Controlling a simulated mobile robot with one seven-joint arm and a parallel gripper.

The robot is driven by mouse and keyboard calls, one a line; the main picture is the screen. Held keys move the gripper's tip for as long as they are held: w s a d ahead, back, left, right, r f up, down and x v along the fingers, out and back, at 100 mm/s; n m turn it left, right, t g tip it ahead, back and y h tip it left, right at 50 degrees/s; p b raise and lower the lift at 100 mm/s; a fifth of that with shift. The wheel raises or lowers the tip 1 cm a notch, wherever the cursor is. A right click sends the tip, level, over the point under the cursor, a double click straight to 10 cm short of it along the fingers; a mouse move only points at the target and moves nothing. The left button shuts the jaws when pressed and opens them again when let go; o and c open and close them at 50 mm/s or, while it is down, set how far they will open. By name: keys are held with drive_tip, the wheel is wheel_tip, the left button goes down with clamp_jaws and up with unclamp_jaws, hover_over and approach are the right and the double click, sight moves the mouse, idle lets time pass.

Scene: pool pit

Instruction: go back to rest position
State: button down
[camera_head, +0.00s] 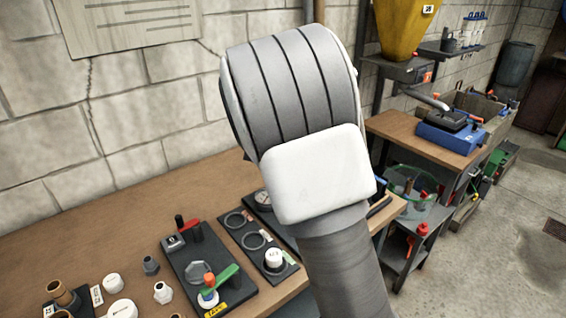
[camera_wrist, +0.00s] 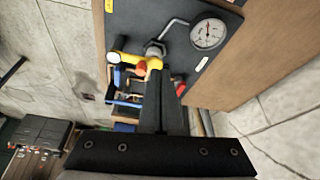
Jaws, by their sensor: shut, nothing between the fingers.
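My gripper (camera_wrist: 167,80) shows in the wrist view as dark fingers close together, shut with nothing visible between them. The fingertips overlap in the picture with a yellow part (camera_wrist: 130,59) and a grey fitting (camera_wrist: 154,49) on a dark board (camera_wrist: 180,14); I cannot tell whether they touch. The board also carries a round white gauge (camera_wrist: 208,33) and a bent grey rod (camera_wrist: 176,23). In the head view my raised arm fills the middle and hides the gripper.
A wooden workbench (camera_head: 112,235) holds a dark valve board (camera_head: 237,294), a board with rings (camera_head: 234,216) and loose fittings. Behind stands a block wall (camera_head: 130,130). At right are a second bench (camera_head: 399,127) with a blue device (camera_head: 452,137), a yellow hopper (camera_head: 402,28) and open floor (camera_head: 500,230).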

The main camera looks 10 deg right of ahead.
drive_tip(key=s+r+n+t+y, duration=0.1)
drive_tip(key=s+r+n, duration=0.1)
drive_tip(key=s, duration=0.8)
drive_tip(key=s+a+r+n+t+y, duration=0.1)
drive_tip(key=s+r+n, duration=0.2)
drive_tip(key=s, duration=0.8)
drive_tip(key=s+r+n+t+y, duration=0.1)
drive_tip(key=s+r+n, duration=0.2)
drive_tip(key=s, duration=0.8)
drive_tip(key=n, duration=0.2)
drive_tip(key=shift+a+r+n, duration=0.2)
drive_tip(key=shift+r+n, duration=0.05)
drive_tip(key=shift+n, duration=0.05)
